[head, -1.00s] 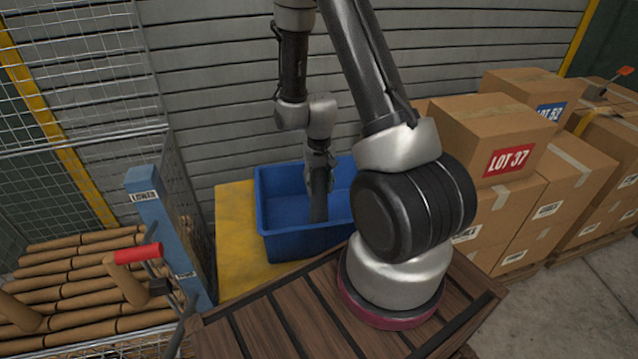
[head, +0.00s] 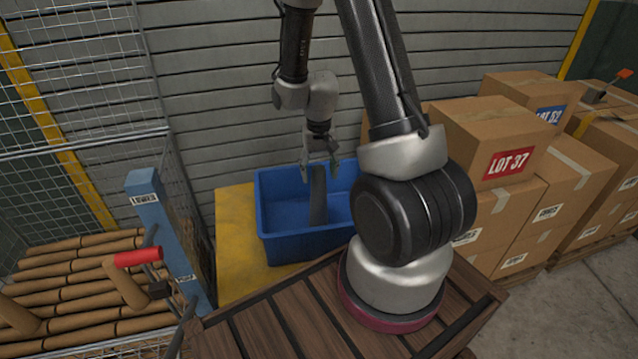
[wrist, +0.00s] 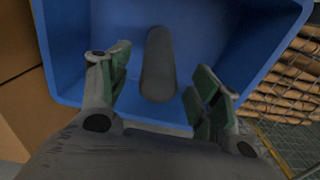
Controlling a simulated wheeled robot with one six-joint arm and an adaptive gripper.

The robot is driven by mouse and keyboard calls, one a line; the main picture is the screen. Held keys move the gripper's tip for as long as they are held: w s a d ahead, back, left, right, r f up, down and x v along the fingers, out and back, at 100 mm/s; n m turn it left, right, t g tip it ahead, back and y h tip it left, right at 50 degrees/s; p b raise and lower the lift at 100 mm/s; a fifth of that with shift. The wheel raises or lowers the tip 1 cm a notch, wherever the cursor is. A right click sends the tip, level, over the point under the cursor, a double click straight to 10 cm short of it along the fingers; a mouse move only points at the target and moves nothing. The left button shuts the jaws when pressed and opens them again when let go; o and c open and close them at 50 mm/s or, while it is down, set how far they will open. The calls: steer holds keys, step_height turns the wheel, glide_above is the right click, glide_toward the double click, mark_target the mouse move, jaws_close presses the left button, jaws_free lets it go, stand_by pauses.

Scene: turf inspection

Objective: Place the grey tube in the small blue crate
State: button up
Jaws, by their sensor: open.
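The small blue crate (head: 285,242) stands on a yellow surface beside my base. The grey tube (head: 318,197) is inside the crate, looking dark grey. In the head view it appears to stand or lean; its exact tilt is hard to tell. My gripper (head: 319,172) is open above the crate, just over the tube's upper end. In the wrist view the tube (wrist: 158,65) lies between and beyond the spread green-padded fingers of my gripper (wrist: 160,88), with a gap on each side. The crate's blue wall (wrist: 55,60) surrounds it there.
The yellow surface (head: 236,220) shows left of the crate. A blue post (head: 160,225) and a mesh cage with stacked brown rolls (head: 75,270) stand at left. Cardboard boxes (head: 490,140) are stacked at right. A grey slatted wall (head: 220,90) is close behind.

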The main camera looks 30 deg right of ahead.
step_height(320, 180, up, 6)
steer(key=shift+f, duration=0.15)
step_height(320, 180, up, 10)
steer(key=s+a+n+t, duration=0.1)
steer(key=s, duration=0.2)
steer(key=s+a+r+n+t, duration=0.2)
steer(key=s+r+n+t, duration=0.1)
steer(key=s+r, duration=1.1)
steer(key=shift+s+a+r, duration=0.25)
steer(key=shift+s, duration=0.9)
